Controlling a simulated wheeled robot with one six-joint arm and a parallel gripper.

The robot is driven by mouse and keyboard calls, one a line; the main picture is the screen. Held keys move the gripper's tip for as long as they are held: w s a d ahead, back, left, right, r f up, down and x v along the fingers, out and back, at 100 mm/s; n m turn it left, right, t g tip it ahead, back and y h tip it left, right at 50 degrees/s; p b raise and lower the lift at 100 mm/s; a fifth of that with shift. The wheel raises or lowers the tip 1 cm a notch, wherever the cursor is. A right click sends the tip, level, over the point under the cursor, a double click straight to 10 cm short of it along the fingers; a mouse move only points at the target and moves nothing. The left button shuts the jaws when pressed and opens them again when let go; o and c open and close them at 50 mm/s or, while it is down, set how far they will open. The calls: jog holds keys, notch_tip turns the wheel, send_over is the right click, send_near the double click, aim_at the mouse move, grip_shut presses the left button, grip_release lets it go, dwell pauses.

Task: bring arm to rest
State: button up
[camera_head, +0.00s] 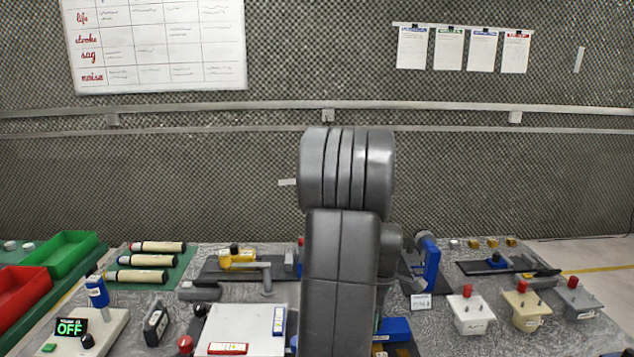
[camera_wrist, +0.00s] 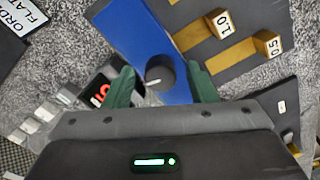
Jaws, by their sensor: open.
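My gripper (camera_wrist: 160,92) shows in the wrist view with its two green fingers spread apart. A dark round knob (camera_wrist: 160,74) on a blue block (camera_wrist: 140,40) shows between and beyond the fingers. I cannot tell how far the fingers are from the knob, but nothing is visibly clamped. In the head view my grey arm stands upright in the middle and hides part of the bench; the gripper itself is not clearly visible there.
The bench (camera_head: 260,315) is crowded. Left are a green bin (camera_head: 62,252), a red bin (camera_head: 22,290) and several cylinders. Right are boxes with red knobs (camera_head: 470,312). The foam wall stands behind.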

dwell(0.4)
notch_tip(320, 180, up, 14)
notch_tip(320, 180, down, 14)
jog(key=shift+f, duration=0.1)
jog(key=m, duration=0.5)
jog(key=shift+m, duration=0.3)
jog(key=m, duration=0.5)
jog(key=shift+a, duration=0.1)
jog(key=m, duration=0.5)
jog(key=shift+m+p, duration=0.3)
jog(key=shift+p, duration=0.05)
jog(key=m, duration=0.5)
jog(key=shift+a+m, duration=0.1)
jog(key=shift+m, duration=0.3)
jog(key=shift+p, duration=0.3)
